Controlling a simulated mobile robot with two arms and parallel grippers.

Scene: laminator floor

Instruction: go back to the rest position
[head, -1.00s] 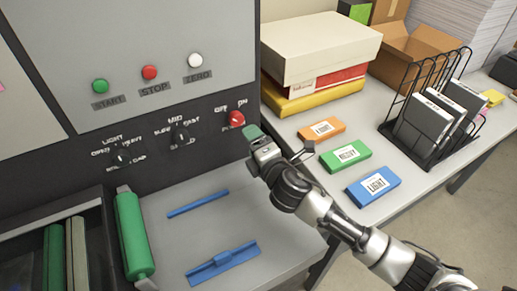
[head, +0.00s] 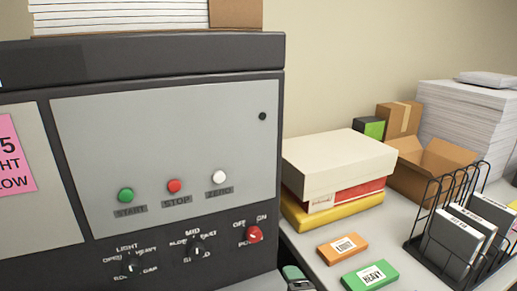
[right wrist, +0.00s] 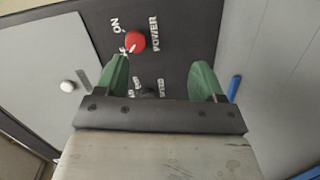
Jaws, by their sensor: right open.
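My right gripper shows in the right wrist view (right wrist: 160,78), with its two green fingers apart and nothing between them. It faces the dark control panel, and the red power knob (right wrist: 135,41) lies beyond the fingertips, apart from them. In the head view only a small part of the right gripper (head: 293,274) shows at the bottom edge, below the power knob (head: 254,234). The rest of that arm is out of the picture. My left gripper is in neither view.
The laminator panel (head: 165,130) stands at left with green, red and white buttons. To the right, the table holds stacked boxes (head: 340,160), orange (head: 343,249) and green (head: 370,276) labelled blocks, and a black wire rack (head: 448,260).

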